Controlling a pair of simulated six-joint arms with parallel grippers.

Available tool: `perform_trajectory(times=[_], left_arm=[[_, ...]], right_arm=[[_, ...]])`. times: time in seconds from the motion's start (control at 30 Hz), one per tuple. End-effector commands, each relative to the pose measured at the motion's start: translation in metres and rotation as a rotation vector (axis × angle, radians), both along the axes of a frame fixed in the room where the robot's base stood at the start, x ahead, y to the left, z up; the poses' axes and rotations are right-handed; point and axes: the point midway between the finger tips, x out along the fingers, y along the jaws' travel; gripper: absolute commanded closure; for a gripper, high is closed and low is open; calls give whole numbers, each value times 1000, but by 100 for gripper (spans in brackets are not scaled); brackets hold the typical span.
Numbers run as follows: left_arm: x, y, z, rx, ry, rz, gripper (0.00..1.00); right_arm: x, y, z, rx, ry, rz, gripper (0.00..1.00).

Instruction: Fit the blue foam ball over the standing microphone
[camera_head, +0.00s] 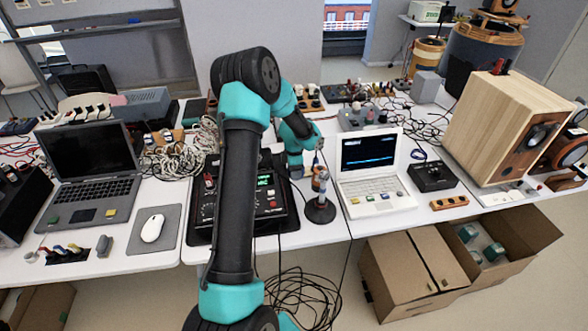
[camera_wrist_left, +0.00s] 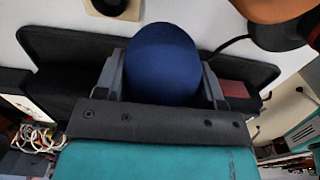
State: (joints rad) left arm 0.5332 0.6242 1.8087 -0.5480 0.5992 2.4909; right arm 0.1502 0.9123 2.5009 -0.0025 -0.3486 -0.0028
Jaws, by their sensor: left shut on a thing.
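The blue foam ball (camera_wrist_left: 163,62) is between the two fingers of my left gripper (camera_wrist_left: 162,85) in the left wrist view. The gripper is shut on it. In the head view my left gripper (camera_head: 310,165) is small and partly hidden, close to the upper part of the standing microphone (camera_head: 320,187). The microphone stands upright on a round black base near the table's front edge. I cannot tell in the head view whether the ball touches the microphone. My right gripper is not in view.
A white laptop (camera_head: 378,190) stands just right of the microphone. A black mixer (camera_head: 270,205) lies to its left, partly behind my arm. A grey laptop (camera_head: 90,170) and a mouse (camera_head: 152,228) are farther left. A wooden speaker (camera_head: 505,125) stands at right. Cables hang below the table edge.

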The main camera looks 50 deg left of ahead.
Motion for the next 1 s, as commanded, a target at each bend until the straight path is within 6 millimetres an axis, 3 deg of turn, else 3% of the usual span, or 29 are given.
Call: perform_trajectory(times=[0.27, 0.43, 0.77, 1.0], left_arm=[[1, -1, 3, 1, -1, -5, 59], [4, -13, 21, 2, -2, -43, 59], [8, -67, 99, 5, -3, -211, 59], [-3, -116, 164, 4, -4, -367, 59]], right_arm=[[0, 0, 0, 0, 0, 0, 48], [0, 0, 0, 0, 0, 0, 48], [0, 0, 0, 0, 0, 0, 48], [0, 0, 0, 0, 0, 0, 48]])
